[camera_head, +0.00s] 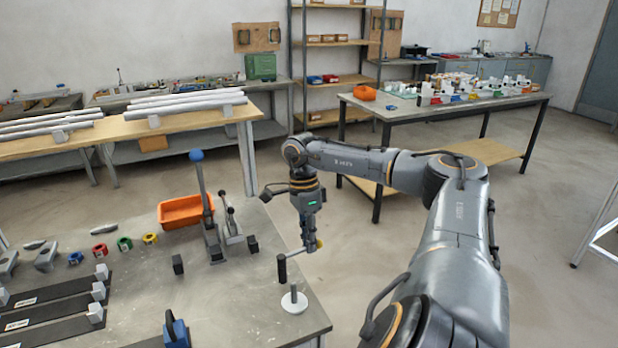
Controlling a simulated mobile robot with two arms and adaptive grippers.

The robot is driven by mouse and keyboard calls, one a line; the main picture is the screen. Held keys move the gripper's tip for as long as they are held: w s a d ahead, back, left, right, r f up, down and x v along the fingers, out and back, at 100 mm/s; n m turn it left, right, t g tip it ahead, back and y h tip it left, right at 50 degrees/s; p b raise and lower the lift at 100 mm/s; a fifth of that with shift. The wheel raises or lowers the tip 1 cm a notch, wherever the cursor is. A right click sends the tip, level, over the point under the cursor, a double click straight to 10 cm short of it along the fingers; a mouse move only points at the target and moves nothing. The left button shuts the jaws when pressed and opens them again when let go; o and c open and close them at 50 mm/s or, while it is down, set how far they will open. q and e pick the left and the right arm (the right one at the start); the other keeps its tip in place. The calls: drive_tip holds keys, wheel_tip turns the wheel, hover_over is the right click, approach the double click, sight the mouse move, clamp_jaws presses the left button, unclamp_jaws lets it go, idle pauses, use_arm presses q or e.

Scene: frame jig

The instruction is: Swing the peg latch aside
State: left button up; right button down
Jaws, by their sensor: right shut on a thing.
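My right gripper (309,238) reaches down over the right edge of the grey table. It is shut on a thin bar that I take to be the peg latch (295,252). The bar runs roughly level, with a dark upright grip (282,268) at its left end and a small yellow knob (320,244) at its right end. A short grey peg on a white round base (294,304) stands on the table just below and in front. I cannot tell whether the bar touches the peg. My left gripper does not show.
A blue-knobbed lever clamp (203,190) and an orange bin (181,212) stand left of the gripper. Coloured rings, dark strips with pale blocks, and a blue tool (176,330) lie further left and in front. Open floor is right of the table.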

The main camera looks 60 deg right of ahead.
drive_tip(key=c, duration=1.4)
unclamp_jaws()
drive_tip(key=shift+d, duration=0.1)
drive_tip(key=shift+c, duration=0.2)
wheel_tip(320, 180, up, 8)
drive_tip(key=w, duration=0.1)
drive_tip(key=shift+w+d+f, duration=0.15)
drive_tip(key=shift+d+f, duration=0.1)
drive_tip(key=shift+d, duration=0.2)
